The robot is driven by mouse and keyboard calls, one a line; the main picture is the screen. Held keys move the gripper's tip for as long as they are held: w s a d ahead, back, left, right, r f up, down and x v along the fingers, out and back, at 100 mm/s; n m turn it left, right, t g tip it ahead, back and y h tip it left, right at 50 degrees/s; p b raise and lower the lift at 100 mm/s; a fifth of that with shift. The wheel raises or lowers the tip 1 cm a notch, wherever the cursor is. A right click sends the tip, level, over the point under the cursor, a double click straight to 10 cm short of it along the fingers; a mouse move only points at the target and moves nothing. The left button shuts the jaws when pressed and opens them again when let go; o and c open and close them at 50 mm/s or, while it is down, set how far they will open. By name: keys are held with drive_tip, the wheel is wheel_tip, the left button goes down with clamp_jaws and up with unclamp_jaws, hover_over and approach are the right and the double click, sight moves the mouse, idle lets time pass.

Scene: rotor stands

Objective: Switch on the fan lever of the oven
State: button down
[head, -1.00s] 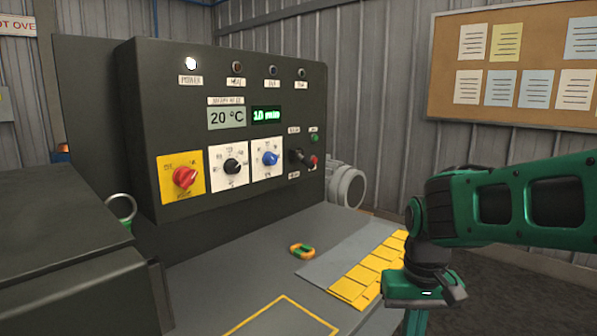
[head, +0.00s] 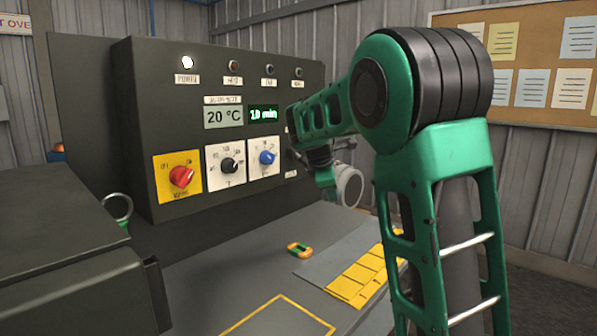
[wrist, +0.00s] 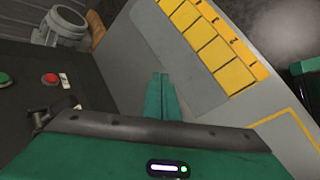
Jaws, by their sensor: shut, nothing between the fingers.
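The oven control panel (head: 225,100) is dark and stands at the left and middle of the head view. It carries a red knob (head: 181,177), a black knob (head: 229,165) and a blue knob (head: 267,158). My arm hides the lever to their right in the head view. In the wrist view a black lever (wrist: 50,112) shows at the left, partly behind my gripper body, beside a red button (wrist: 51,79) and a green button (wrist: 4,79). My gripper (wrist: 162,76) is shut and empty, apart from the lever. In the head view my gripper (head: 326,177) is in front of the panel's right edge.
The grey worktop (head: 235,265) below the panel holds a small orange and green ring (head: 300,250) and a strip of yellow tiles (head: 362,280). A grey motor (head: 349,187) sits behind the panel's right side. One lamp (head: 187,62) glows white, the other lamps look dark.

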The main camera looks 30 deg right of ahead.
drive_tip(key=w+a+r+n+t+h, duration=0.2)
drive_tip(key=w+a+r+n, duration=0.25)
drive_tip(key=w, duration=0.35)
drive_tip(key=n+t, duration=0.1)
drive_tip(key=n, duration=0.2)
approach(302, 159)
wheel_tip(302, 159, down, 3)
drive_tip(key=s+a, duration=0.1)
drive_tip(key=a, duration=0.1)
drive_tip(key=shift+s+a+r+h, duration=0.1)
drive_tip(key=shift+a+h, duration=0.05)
drive_tip(key=shift+h, duration=0.15)
drive_tip(key=x, duration=1)
